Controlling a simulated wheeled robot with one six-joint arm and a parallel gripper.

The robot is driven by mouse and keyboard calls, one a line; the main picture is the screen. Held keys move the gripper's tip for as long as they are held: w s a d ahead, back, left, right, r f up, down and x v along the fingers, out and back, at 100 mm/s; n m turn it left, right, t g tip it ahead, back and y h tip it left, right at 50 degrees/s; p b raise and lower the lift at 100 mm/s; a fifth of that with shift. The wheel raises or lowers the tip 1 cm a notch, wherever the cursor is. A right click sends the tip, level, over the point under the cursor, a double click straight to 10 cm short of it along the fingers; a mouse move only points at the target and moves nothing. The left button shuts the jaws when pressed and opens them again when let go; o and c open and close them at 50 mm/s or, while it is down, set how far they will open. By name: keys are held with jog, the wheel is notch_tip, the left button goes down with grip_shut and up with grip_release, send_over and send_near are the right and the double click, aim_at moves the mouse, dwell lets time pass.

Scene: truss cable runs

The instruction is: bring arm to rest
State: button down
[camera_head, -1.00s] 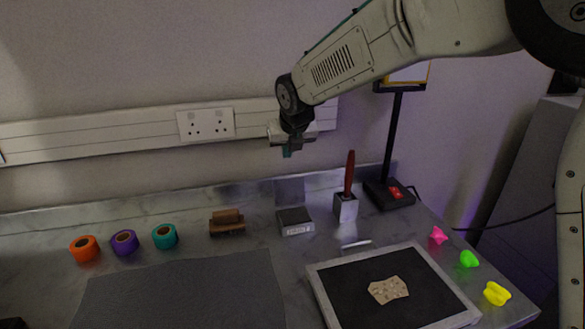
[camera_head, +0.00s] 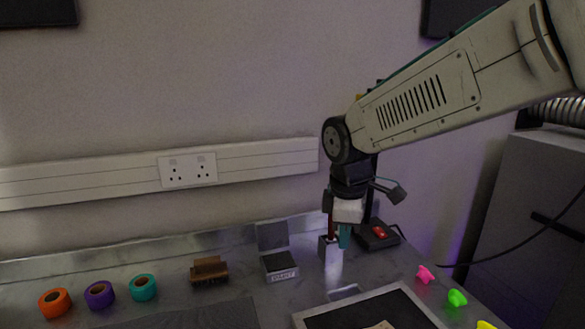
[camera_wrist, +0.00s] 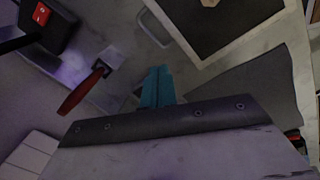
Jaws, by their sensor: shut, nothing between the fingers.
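My gripper (camera_head: 344,237) hangs pointing down from my arm above the back right part of the bench. Its teal fingers are together with nothing between them. In the head view they overlap the area beside the metal block (camera_head: 328,252) with the red handle, so the exact gap is hard to tell. The wrist view shows the closed teal fingers (camera_wrist: 158,88) with the red handle (camera_wrist: 78,95) to their left, apart from them.
The lamp base (camera_head: 378,235) with a red switch stands close to the right of my gripper. A stamp pad box (camera_head: 279,266), a brush (camera_head: 209,270) and tape rolls (camera_head: 143,288) lie to the left. The framed dark tray (camera_head: 365,312) is in front, and coloured pieces (camera_head: 456,297) lie right.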

jog(key=s+d+r+m, duration=0.1)
jog(key=s+d+m, duration=0.7)
jog(key=s, duration=0.4)
jog(key=s+d+m, duration=0.7)
jog(key=s+d, duration=0.1)
jog(key=s, duration=0.4)
jog(key=shift+s+d+r+m, duration=0.2)
jog(key=shift+s+r+m, duration=0.15)
jog(key=shift+s+m, duration=0.05)
